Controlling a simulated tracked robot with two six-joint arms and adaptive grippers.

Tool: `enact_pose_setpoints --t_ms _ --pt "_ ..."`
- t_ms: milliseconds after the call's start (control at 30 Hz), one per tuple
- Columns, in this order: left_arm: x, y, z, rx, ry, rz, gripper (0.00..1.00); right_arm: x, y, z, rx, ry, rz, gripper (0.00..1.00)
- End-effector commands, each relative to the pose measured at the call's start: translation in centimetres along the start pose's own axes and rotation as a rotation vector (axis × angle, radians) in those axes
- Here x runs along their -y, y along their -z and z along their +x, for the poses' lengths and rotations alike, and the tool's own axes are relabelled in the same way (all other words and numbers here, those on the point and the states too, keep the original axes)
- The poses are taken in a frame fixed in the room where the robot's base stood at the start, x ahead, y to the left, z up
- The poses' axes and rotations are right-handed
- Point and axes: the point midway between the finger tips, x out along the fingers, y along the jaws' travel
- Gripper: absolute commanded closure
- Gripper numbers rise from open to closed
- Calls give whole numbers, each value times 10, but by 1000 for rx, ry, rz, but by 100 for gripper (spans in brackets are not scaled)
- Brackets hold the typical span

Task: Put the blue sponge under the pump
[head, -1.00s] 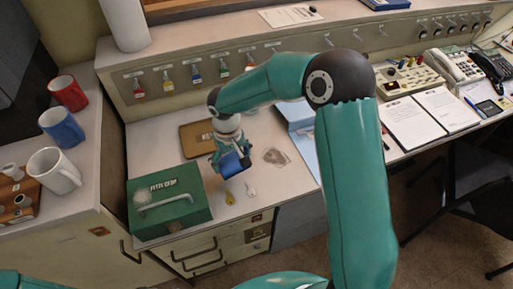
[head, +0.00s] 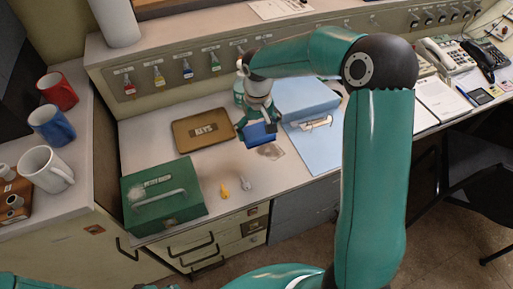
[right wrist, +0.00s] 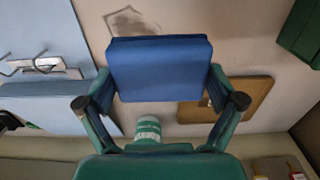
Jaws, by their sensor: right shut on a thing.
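My right gripper (head: 259,133) is shut on the blue sponge (head: 262,133) and holds it over the desk, between the brown KEYS tray and the light-blue folder. In the right wrist view the sponge (right wrist: 160,68) sits between the two fingers of the gripper (right wrist: 160,88). A green-and-white labelled thing (right wrist: 148,130) shows beyond the sponge in the right wrist view, partly covered by my gripper. I cannot tell whether it is the pump. My left gripper is out of view.
The brown KEYS tray (head: 202,131) and green box (head: 163,195) are on the left. A light-blue folder (head: 315,150) lies right of the sponge. A grey stain outline (right wrist: 130,22) marks the desk. Mugs (head: 45,168) stand far left.

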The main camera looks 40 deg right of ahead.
Motion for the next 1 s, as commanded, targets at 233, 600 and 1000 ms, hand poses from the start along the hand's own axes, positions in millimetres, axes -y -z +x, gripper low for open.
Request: enact_pose_setpoints --t_ms 233,600,1000 --pt "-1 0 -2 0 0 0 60 0 0 43 2 -1 0 34" --pt "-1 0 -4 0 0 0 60 0 0 82 2 -1 -1 34" --pt "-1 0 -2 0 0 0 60 1 1 92 -1 0 -2 34"
